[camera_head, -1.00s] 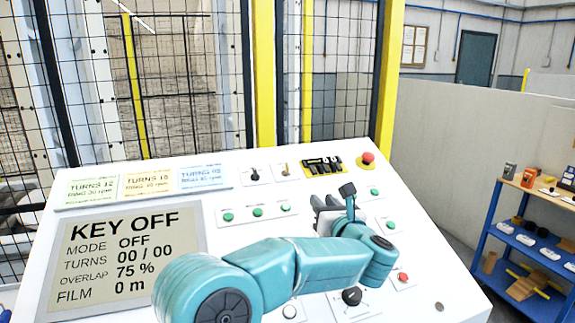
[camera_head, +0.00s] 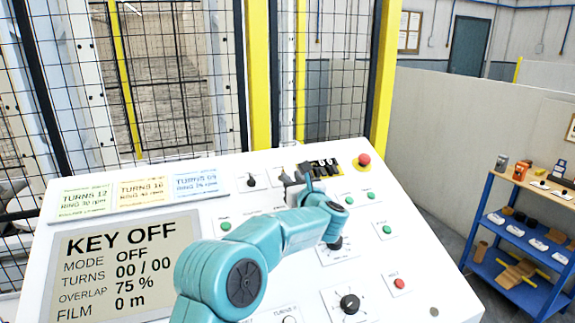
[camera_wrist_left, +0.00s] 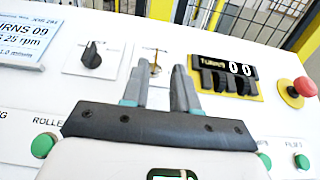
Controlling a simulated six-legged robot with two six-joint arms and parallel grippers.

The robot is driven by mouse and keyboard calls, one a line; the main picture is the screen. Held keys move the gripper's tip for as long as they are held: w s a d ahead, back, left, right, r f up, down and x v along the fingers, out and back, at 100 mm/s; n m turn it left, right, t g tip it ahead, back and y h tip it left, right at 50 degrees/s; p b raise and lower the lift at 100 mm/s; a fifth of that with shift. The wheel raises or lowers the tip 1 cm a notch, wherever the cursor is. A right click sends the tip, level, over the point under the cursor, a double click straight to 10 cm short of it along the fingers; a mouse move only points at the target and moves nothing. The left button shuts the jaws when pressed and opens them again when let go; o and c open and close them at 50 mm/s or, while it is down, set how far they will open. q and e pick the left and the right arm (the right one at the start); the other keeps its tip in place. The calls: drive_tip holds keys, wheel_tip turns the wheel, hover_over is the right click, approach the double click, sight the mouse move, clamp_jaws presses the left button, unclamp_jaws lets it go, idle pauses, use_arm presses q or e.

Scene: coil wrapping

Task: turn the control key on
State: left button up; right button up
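The control panel display (camera_head: 125,262) reads KEY OFF, with mode OFF and turns 00 / 00. The control key (camera_wrist_left: 153,68) is a small brass-coloured piece on a white plate at the panel's upper part; in the head view its plate (camera_head: 281,176) is partly covered by my gripper. My left gripper (camera_wrist_left: 161,68) is open, with its two grey fingers apart. In the wrist view the key shows between the fingers, nearer the left one and seemingly beyond the tips; contact cannot be told. In the head view the left gripper (camera_head: 297,180) is above the panel. My right gripper is not in view.
A black selector knob (camera_wrist_left: 92,58) sits left of the key. The turns counter (camera_wrist_left: 228,78) and a red emergency button (camera_wrist_left: 303,87) sit to its right. Green buttons line the row below. A mesh fence with yellow posts (camera_head: 258,80) stands behind; a blue shelf (camera_head: 520,225) is at right.

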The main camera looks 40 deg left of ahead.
use_arm(q)
drive_tip(key=a, duration=0.1)
drive_tip(key=a+p, duration=0.1)
drive_tip(key=a, duration=0.1)
drive_tip(key=shift+w+a+r, duration=0.15)
drive_tip(key=shift+w+r, duration=0.05)
drive_tip(key=shift+w, duration=0.2)
drive_tip(key=shift+w+a+f, duration=0.1)
drive_tip(key=shift+w, duration=0.25)
drive_tip(key=shift+s, duration=0.15)
drive_tip(key=shift+c, duration=0.3)
clamp_jaws()
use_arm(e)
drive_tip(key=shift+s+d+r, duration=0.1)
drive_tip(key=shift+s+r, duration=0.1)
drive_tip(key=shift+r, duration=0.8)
